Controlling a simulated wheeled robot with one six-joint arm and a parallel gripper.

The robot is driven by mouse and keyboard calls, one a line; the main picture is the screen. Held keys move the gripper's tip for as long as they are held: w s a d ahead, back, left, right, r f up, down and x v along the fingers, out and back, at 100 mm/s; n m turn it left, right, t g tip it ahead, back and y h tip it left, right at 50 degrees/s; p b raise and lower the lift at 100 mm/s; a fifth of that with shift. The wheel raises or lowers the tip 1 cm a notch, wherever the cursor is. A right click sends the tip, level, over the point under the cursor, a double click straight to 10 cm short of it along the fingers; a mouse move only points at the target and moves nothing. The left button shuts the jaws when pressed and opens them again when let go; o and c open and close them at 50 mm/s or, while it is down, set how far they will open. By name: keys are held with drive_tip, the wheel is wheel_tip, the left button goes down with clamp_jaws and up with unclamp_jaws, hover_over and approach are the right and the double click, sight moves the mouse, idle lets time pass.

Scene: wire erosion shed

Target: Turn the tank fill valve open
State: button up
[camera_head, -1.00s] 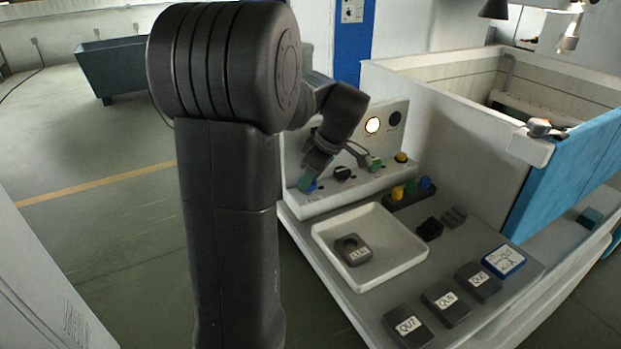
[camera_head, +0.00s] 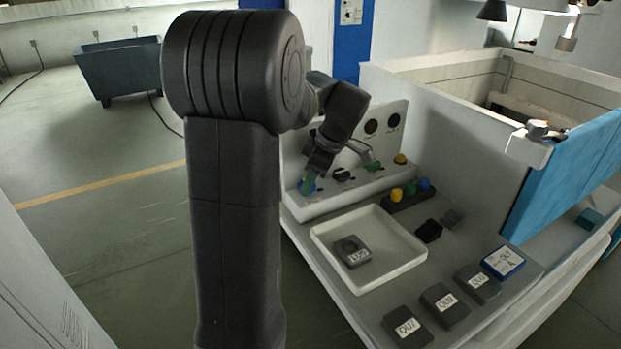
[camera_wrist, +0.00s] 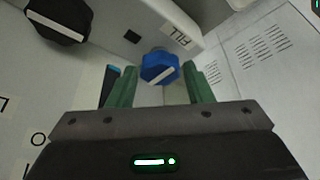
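The fill valve is a blue knob (camera_wrist: 159,68) with a white pointer line, beside a "FILL" label (camera_wrist: 176,36) in the wrist view. Its pointer lies tilted across the knob. My gripper (camera_wrist: 160,82) has two green fingers, spread wider than the knob, one on each side of it. Gaps show between the fingers and the knob, and I see no contact.
A black knob (camera_wrist: 58,20) with a white line sits left of the blue one. A green control (camera_head: 373,167) and a yellow button (camera_head: 400,159) stand further right on the panel. A white tray (camera_head: 413,262) with a grey labelled block (camera_head: 352,250) lies in front.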

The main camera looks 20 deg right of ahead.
drive_tip(key=v, duration=1.4)
drive_tip(key=shift+f, duration=0.25)
drive_tip(key=x, duration=1.3)
drive_tip(key=shift+w+a+f, duration=0.1)
drive_tip(key=shift+a+f, duration=0.05)
drive_tip(key=shift+f, duration=0.1)
